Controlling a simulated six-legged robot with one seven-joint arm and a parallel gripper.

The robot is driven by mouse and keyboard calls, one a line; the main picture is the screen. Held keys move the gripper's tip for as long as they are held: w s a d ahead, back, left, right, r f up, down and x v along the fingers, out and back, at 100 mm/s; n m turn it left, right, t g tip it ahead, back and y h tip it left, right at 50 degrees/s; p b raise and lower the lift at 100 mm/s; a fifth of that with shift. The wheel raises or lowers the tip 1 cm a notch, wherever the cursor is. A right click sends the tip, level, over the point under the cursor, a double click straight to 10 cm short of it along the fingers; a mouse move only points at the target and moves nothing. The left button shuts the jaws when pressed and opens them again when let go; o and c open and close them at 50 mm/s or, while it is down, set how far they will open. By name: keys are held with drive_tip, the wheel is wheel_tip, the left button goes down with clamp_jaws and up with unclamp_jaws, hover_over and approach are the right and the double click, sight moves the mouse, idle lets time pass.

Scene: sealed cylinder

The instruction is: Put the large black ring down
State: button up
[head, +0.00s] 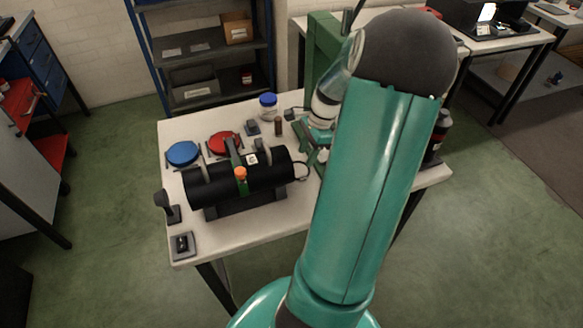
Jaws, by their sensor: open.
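A thin black ring (308,172), which looks like the large black ring, shows beside the right end of the black cylinder (262,178). I cannot tell whether it lies on the table or leans on the cylinder. The cylinder lies on its side on a dark cradle, with a green band and an orange knob. My gripper (322,156) is open just above and right of the ring, over the white table (235,237). My arm hides part of it, and whether its fingers touch the ring is unclear.
A blue disc (183,153) and a red disc (223,143) sit behind the cylinder. A blue-lidded jar (268,106) and a brown cylinder (278,126) stand at the back. A small dark block (182,245) is at the front left corner. The table's front strip is clear.

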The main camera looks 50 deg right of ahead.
sight(302, 178)
drive_tip(key=shift+s+f, duration=0.25)
drive_tip(key=shift+f, duration=0.05)
drive_tip(key=x, duration=0.4)
drive_tip(key=s+x, duration=0.1)
drive_tip(key=x, duration=0.1)
drive_tip(key=shift+w+a+f, duration=0.1)
drive_tip(key=shift+a+f, duration=0.1)
drive_tip(key=shift+f, duration=0.15)
clamp_jaws()
